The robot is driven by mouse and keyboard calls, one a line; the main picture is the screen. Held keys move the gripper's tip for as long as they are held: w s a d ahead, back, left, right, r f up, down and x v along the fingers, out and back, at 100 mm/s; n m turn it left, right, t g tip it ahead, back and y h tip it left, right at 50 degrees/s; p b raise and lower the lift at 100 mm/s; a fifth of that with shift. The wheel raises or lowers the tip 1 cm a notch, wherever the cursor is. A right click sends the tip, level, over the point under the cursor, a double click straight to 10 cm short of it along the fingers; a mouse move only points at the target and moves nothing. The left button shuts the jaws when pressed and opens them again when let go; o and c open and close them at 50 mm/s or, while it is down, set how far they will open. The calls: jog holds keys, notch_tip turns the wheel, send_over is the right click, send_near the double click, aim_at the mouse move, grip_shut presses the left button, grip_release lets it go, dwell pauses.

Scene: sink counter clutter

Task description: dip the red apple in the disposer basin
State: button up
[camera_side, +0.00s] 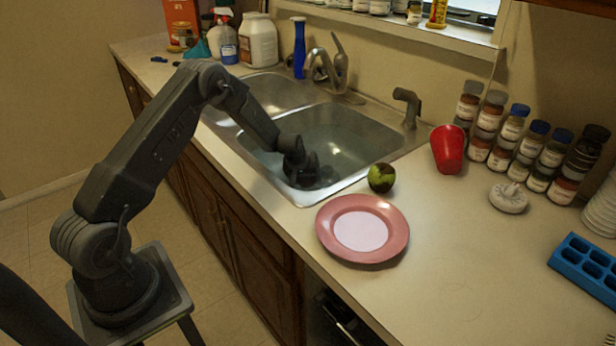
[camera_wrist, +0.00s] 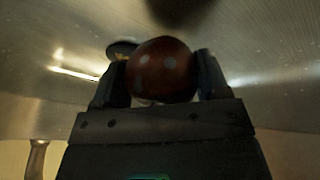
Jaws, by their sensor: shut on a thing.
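The red apple (camera_wrist: 160,72) has pale spots and sits between the two fingers of my gripper (camera_wrist: 161,80) in the wrist view. My gripper is shut on it. In the side view my gripper (camera_side: 303,174) is down inside the near right sink basin (camera_side: 345,130), below the counter level. The apple is hidden behind the gripper there. A dark round drain fitting (camera_wrist: 122,48) shows behind the left finger in the wrist view. Whether the apple touches the basin floor I cannot tell.
The other basin (camera_side: 268,92) lies to the left. A faucet (camera_side: 322,66) stands behind. Right of the sink are a green-brown fruit (camera_side: 381,177), a pink plate (camera_side: 385,216), a red cup (camera_side: 448,149) and several spice jars (camera_side: 515,130). A dark blur (camera_wrist: 182,10) tops the wrist view.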

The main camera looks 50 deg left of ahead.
jog(key=shift+w+a, duration=0.1)
jog(key=shift+w, duration=0.25)
jog(key=shift+r, duration=0.5)
notch_tip(320, 180, up, 18)
dwell(1.0)
dwell(0.8)
